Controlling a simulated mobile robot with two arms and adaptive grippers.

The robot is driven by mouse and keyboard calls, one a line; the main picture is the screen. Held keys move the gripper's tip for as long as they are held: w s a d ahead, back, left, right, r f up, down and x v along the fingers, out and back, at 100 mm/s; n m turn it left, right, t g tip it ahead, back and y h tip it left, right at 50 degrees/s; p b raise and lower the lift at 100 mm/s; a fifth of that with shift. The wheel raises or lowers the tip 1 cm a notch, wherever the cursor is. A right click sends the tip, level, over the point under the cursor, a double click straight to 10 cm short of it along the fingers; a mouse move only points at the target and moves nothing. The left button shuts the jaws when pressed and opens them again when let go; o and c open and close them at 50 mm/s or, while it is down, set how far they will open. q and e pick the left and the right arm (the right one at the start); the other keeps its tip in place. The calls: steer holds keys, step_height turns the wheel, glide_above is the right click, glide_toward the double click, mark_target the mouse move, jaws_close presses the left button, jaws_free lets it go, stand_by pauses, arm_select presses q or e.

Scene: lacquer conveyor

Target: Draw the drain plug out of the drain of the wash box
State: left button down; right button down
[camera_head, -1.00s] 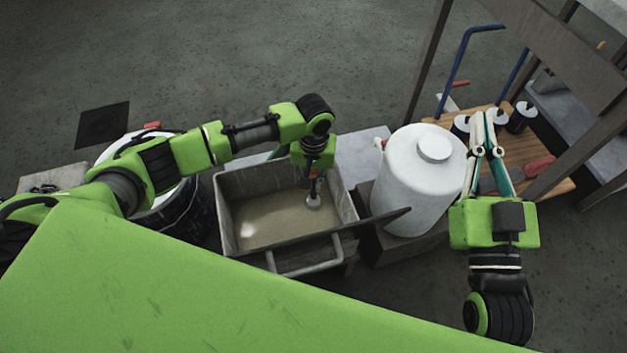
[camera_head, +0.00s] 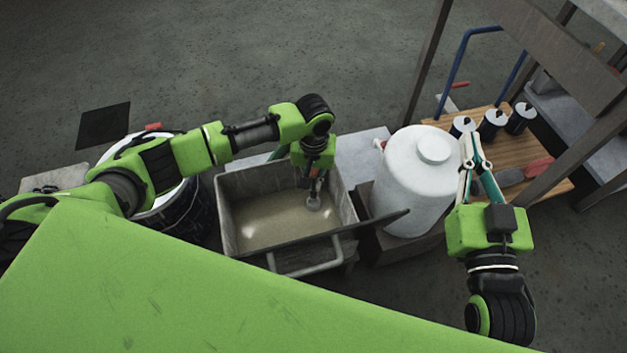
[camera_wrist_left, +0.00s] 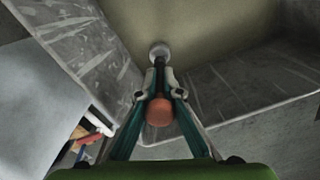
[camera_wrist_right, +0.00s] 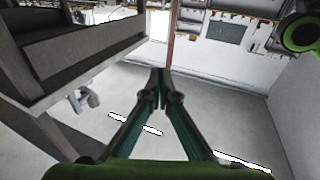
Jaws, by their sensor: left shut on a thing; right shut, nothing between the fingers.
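The wash box (camera_head: 228,228) is a grey open tub holding murky tan liquid. The drain plug (camera_head: 313,203) stands in its right part, with a pale round foot, a dark stem and a reddish knob. In the left wrist view the plug's knob (camera_wrist_left: 159,112) is close to me and its foot is further off, against the tan liquid. My left gripper (camera_head: 315,180) points down into the box and is shut on the plug's stem. Whether the foot sits in the drain I cannot tell. My right gripper (camera_head: 472,140) is shut and empty, right of the white drum.
The white drum (camera_head: 408,200) with a lid stands right of the box. A wooden cart top (camera_head: 515,150) with several small cans (camera_head: 492,122) and a blue handle lies behind my right gripper. A dark bucket (camera_head: 185,215) stands left of the box. A dark bar crosses the box's front right corner.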

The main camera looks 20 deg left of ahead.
arm_select(q)
steer(key=shift+r, duration=0.2)
arm_select(e)
steer(key=shift+d+f+g+h, duration=0.15)
steer(key=shift+f+g, duration=0.1)
steer(key=shift+f, duration=0.35)
steer(key=shift+d+f+g+h, duration=0.15)
steer(key=shift+f+g, duration=0.1)
steer(key=shift+f, duration=0.35)
steer(key=shift+a+f, duration=0.1)
